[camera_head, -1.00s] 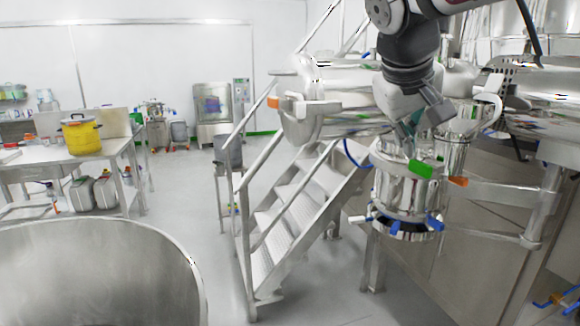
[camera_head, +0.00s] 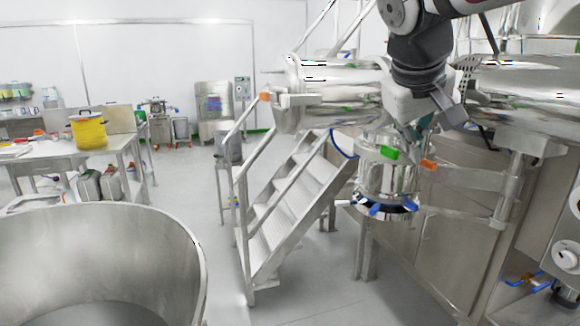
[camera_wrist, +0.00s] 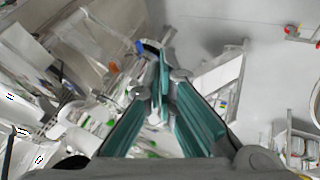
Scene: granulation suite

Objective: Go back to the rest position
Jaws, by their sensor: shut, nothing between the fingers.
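My gripper (camera_head: 418,128) hangs from my arm at the upper right of the head view, pointing down in front of the steel equipment. In the wrist view its teal-lined fingers (camera_wrist: 163,88) come together at the tips, with nothing held between them. In the head view the gripper overlaps the top of a shiny steel vessel (camera_head: 388,180) with green and orange handles. I cannot tell the gap between them.
Steel stairs with railings (camera_head: 285,205) stand left of the vessel. A large steel bowl (camera_head: 185,245) fills the lower left. A yellow pot (camera_head: 88,132) stands on a table (camera_head: 60,160) at the left. The floor between the table and stairs is clear.

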